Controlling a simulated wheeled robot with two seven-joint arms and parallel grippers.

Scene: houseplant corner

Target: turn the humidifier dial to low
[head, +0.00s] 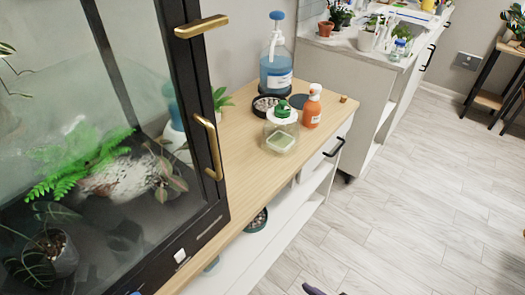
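A clear tank with blue liquid and a blue top (277,68) stands at the back of the wooden shelf top; it may be the humidifier, but I cannot tell for sure. It stands upright on a dark base. I cannot make out a dial on it. A small white part (180,256) sits on the black lower frame of the glass cabinet; I cannot tell whether it is a knob. Neither of my grippers can be made out. A small dark piece shows at the bottom edge, too cut off to identify.
A glass cabinet (215,200) with brass handles and plants fills the left. The wooden top (240,150) holds an orange bottle (312,106), a green-lidded clear jar (282,130) and a dark dish (264,106). Open floor (420,200) lies at the right.

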